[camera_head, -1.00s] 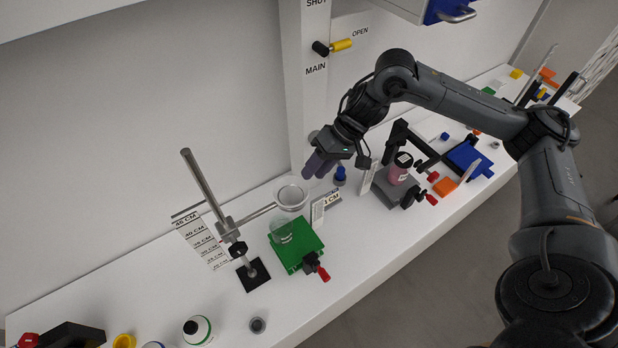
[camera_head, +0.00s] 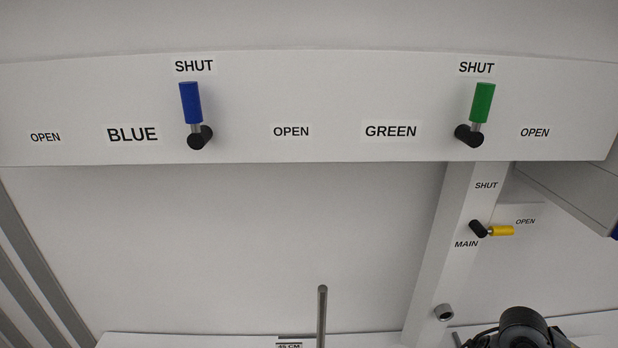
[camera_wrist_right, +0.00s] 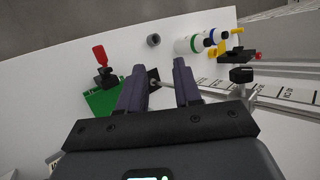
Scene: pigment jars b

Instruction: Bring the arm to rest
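My right gripper (camera_wrist_right: 158,88) shows in the right wrist view with its two dark fingers apart and nothing held between them. It points down over the bench, with the black stand base (camera_wrist_right: 153,76) seen beyond the fingers. In the head view only a dark rounded joint of my right arm (camera_head: 522,328) shows at the bottom right; the gripper there is out of frame. My left gripper is in neither current view.
The blue lever (camera_head: 190,103) and green lever (camera_head: 482,103) point up at SHUT. The yellow main lever (camera_head: 501,231) points right at OPEN. The wrist view shows a green platform (camera_wrist_right: 102,101), red knob (camera_wrist_right: 99,53), grey cup (camera_wrist_right: 153,40) and white jar (camera_wrist_right: 183,46).

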